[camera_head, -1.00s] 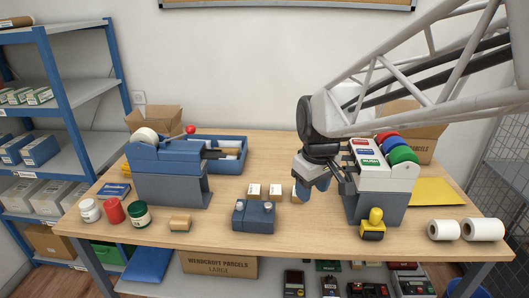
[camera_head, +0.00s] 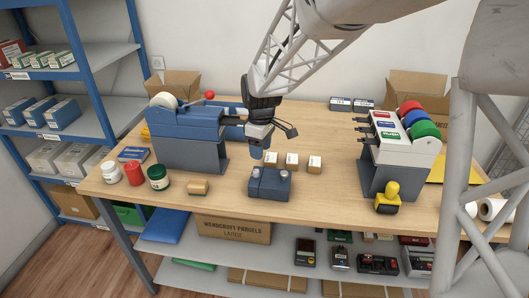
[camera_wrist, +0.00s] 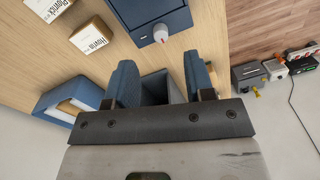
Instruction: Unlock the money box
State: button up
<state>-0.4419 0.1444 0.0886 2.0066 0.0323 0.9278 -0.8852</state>
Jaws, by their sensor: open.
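The money box, a small dark blue box (camera_head: 270,188), stands near the front middle of the table with pale round knobs on its top. My gripper (camera_head: 263,148) is open, above the table just behind the box. In the wrist view, its two blue fingers (camera_wrist: 160,72) are spread apart, with the knob beyond their tips and not between them. The fingers look empty.
Small labelled boxes (camera_head: 292,161) stand right behind the money box. A blue-grey dispenser (camera_head: 188,140) is to the left and a grey one with coloured rolls (camera_head: 390,165) to the right. A yellow stamp (camera_head: 388,200) and a small tan block (camera_head: 198,187) are near the front edge.

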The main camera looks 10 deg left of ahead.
aim_at(256, 170)
jog(key=shift+w+a+f+n, duration=0.15)
jog(key=shift+a+f, duration=0.1)
jog(key=shift+a, duration=0.15)
jog(key=shift+w+a+f+n, duration=0.15)
jog(key=shift+a+f, duration=0.05)
jog(key=shift+a, duration=0.2)
jog(key=shift+f, duration=0.15)
jog(key=shift+s+f, duration=0.2)
jog(key=shift+f, duration=3.55)
grip_shut()
